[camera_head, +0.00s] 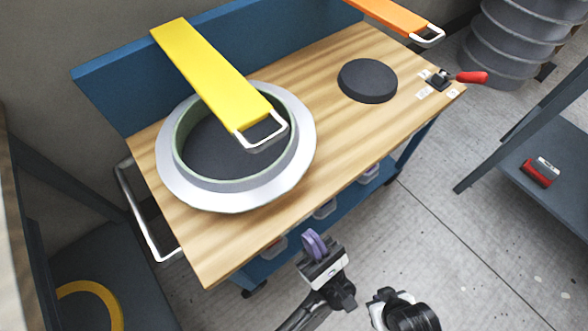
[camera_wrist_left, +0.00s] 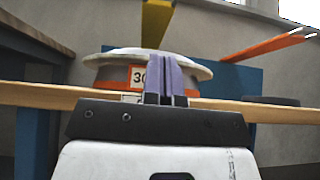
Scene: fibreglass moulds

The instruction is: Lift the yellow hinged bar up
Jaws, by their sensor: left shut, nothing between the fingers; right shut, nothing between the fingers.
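The yellow hinged bar (camera_head: 208,72) reaches from the top of the blue back panel forward over the round mould (camera_head: 168,160). Its metal loop handle (camera_head: 268,142) is at the front end, over the mould's near right rim. In the left wrist view the bar (camera_wrist_left: 157,22) rises behind the mould (camera_wrist_left: 112,70); whether it touches the mould is unclear. My left gripper (camera_head: 313,243), with purple fingers, is shut and empty in front of the table, below and apart from the handle. Its fingers (camera_wrist_left: 172,76) also show upright in the left wrist view. My right gripper (camera_head: 384,295) is shut at the bottom, its fingertips hardly visible.
The wooden tabletop (camera_head: 325,130) holds a dark disc (camera_head: 368,80) and a red-handled clamp (camera_head: 470,77). An orange bar (camera_head: 395,14) with a loop handle extends at the back right. A dark shelf (camera_head: 555,150) stands at right. The floor in front is open.

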